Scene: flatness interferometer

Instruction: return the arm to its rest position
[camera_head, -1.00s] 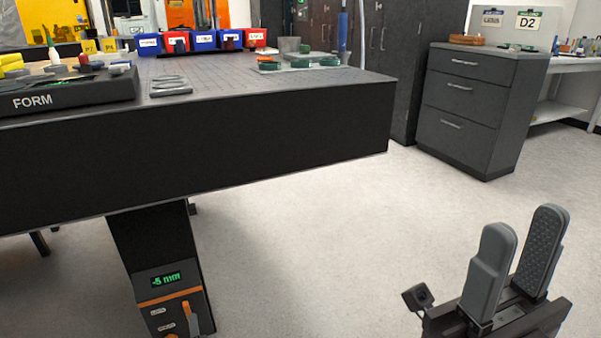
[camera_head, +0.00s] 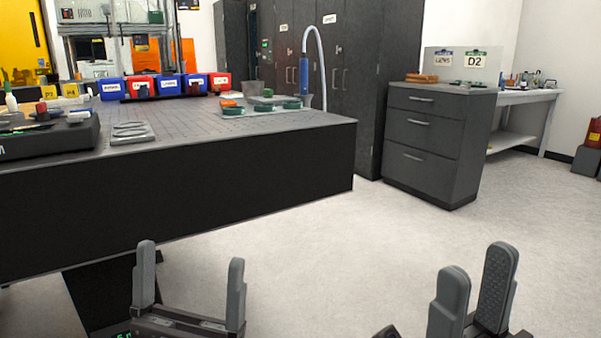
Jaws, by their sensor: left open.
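My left gripper (camera_head: 190,280) is at the bottom left of the head view. Its two grey fingers stand upright and wide apart, with nothing between them. It is in front of the dark table (camera_head: 200,215), below the level of the tabletop. My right gripper (camera_head: 474,290) is at the bottom right, over open floor in the picture. Its fingers point up and are apart, seen at an angle, with the textured pad of one showing and nothing held between them. Most of both arms is out of view.
A dark drawer cabinet (camera_head: 437,145) stands at the right. The floor (camera_head: 400,240) between is clear.

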